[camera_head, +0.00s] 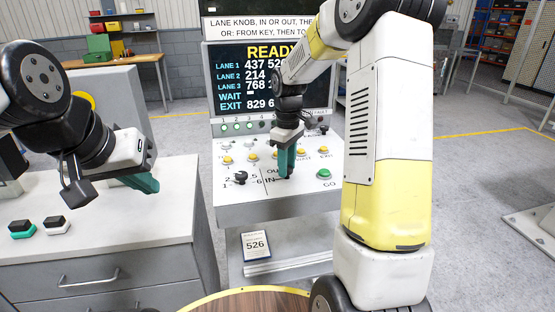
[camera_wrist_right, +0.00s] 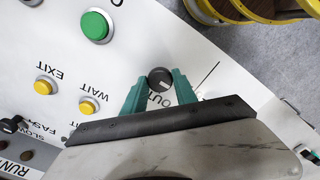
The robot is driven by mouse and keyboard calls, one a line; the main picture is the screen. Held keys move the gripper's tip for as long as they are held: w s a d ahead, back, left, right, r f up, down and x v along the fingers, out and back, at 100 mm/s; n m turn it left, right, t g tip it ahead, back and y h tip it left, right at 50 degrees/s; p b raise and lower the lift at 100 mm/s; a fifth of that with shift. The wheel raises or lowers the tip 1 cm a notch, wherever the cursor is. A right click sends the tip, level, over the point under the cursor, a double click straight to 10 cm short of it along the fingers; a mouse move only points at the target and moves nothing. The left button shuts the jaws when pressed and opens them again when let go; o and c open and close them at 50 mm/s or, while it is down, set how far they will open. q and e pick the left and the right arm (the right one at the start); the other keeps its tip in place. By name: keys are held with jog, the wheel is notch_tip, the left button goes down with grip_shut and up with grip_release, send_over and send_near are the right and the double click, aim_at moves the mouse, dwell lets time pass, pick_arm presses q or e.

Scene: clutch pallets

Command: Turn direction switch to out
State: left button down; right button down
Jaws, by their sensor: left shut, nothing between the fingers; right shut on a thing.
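The direction switch is a small black knob (camera_wrist_right: 160,79) with a pale pointer mark, on the white sloped panel (camera_head: 230,200). In the right wrist view the word OUT lies beside it, partly covered. In the head view OUT and IN show just left of my right gripper (camera_head: 286,165), which hides most of the knob. Its teal fingers (camera_wrist_right: 160,92) are shut on the knob, one on each side. I cannot tell for sure which word the pointer faces. My left gripper (camera_head: 146,184) is shut and empty, above the grey cabinet's white top.
Another black knob (camera_head: 240,177) with numbers is left on the panel. A green GO button (camera_head: 323,174) and several yellow buttons are close to my right gripper. The screen (camera_head: 240,75) reads READY. Two small blocks (camera_head: 40,228) lie on the cabinet top.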

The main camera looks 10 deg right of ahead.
jog(key=shift+m, duration=0.4)
jog(key=m, duration=1.1)
dwell(0.5)
jog(key=c, duration=1)
grip_release()
jog(key=shift+o, duration=0.2)
